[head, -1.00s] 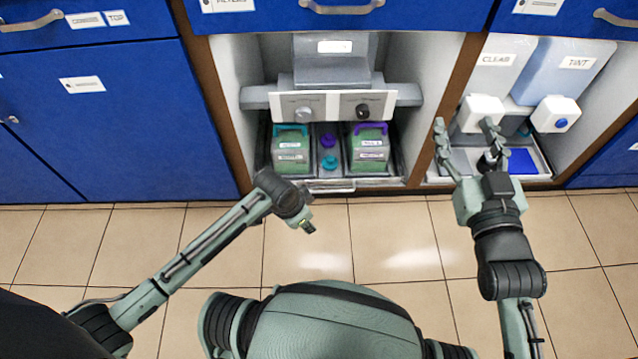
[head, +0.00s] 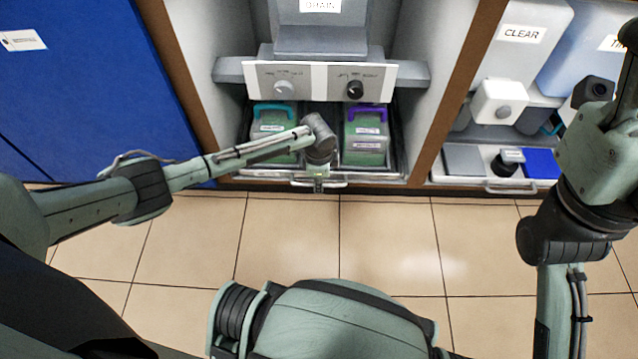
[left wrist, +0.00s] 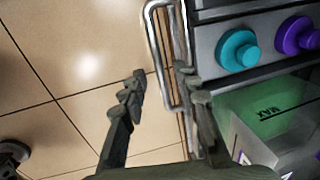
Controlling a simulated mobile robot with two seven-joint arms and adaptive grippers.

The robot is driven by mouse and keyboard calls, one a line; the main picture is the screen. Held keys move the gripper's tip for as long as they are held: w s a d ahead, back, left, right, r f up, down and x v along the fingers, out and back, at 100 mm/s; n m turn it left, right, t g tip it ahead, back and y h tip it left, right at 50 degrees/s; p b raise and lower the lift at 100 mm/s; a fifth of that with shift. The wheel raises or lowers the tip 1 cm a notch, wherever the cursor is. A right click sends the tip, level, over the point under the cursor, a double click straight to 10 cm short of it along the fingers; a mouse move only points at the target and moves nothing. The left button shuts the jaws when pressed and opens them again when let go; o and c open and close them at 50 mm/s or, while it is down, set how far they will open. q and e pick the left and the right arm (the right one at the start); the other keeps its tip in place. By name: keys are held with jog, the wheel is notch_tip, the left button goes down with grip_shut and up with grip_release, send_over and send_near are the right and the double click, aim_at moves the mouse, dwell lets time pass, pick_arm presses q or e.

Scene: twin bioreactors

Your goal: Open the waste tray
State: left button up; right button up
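The tray I take for the waste tray (head: 378,178) sits low in the middle bay, holding two green containers, one with a teal handle (head: 272,115) and one with a purple handle (head: 366,125). Its metal bar handle (head: 335,184) runs along the front and shows close up in the left wrist view (left wrist: 157,45). My left gripper (head: 318,182) is at this handle. In the left wrist view its fingers (left wrist: 166,92) are apart, with the end of the bar between them. My right arm is at the right edge; its fingertips cannot be made out.
A control panel with two knobs (head: 320,82) hangs above the tray. Teal (left wrist: 237,50) and purple (left wrist: 296,36) round caps stand between the containers. The right bay holds another tray with its own handle (head: 510,188). The tiled floor (head: 385,240) in front is clear.

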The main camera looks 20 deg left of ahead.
pick_arm(q)
jog(key=shift+w+f, duration=0.15)
jog(key=shift+f, duration=0.5)
grip_shut()
